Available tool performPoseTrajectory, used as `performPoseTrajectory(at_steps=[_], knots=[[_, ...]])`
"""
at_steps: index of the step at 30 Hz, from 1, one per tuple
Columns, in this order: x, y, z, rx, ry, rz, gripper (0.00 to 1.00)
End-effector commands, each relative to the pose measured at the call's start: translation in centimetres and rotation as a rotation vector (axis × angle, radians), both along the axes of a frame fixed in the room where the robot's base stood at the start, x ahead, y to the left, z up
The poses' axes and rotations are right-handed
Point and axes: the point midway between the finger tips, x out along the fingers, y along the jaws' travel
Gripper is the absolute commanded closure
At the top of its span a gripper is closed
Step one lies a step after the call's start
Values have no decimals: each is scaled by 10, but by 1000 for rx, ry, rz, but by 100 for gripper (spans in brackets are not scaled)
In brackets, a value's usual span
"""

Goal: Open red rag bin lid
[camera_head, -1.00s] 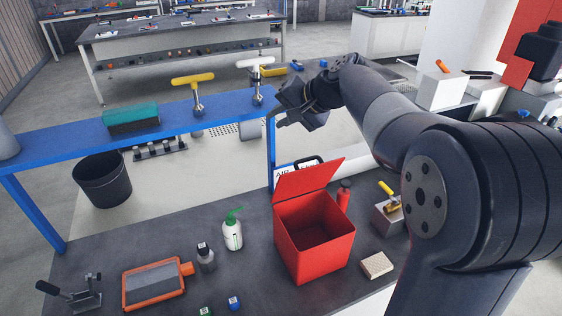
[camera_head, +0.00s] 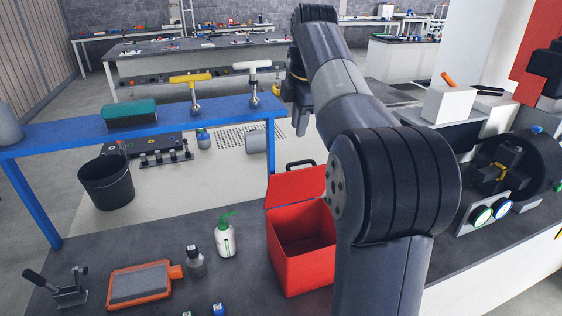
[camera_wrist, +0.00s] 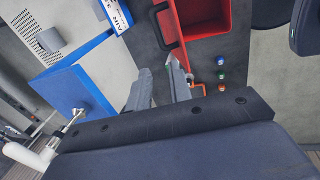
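The red rag bin (camera_head: 305,268) stands on the dark bench, and its inside shows. Its lid (camera_head: 295,187) is raised, tilted up at the back edge, with a black handle at its top. My gripper (camera_head: 297,108) is beyond and above the bin, near the right end of the blue shelf, touching neither bin nor lid. In the wrist view my gripper (camera_wrist: 160,82) has two grey fingers apart with nothing between them. The bin (camera_wrist: 208,28) and lid (camera_wrist: 166,24) show at the top of that view. My arm hides part of the bin's right side in the head view.
The blue shelf (camera_head: 60,132) carries a yellow-handled and a white-handled tool and a green-topped block. A white bottle (camera_head: 226,240), a small grey bottle (camera_head: 195,262) and an orange-framed tray (camera_head: 140,284) are left of the bin. Machinery (camera_head: 505,180) stands at right.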

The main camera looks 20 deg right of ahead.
Motion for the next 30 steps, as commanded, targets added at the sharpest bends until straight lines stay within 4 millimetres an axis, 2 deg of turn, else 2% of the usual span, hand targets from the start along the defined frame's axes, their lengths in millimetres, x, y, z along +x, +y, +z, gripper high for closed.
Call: performPoseTrajectory(at_steps=[5, 15, 21, 30], knots=[[-1, -5, -7, -20, 10, 29, 80], [12, -4, -67, -18, 10, 29, 80], [19, -4, -94, -18, 9, 29, 80], [21, -4, -105, -17, 7, 28, 80]])
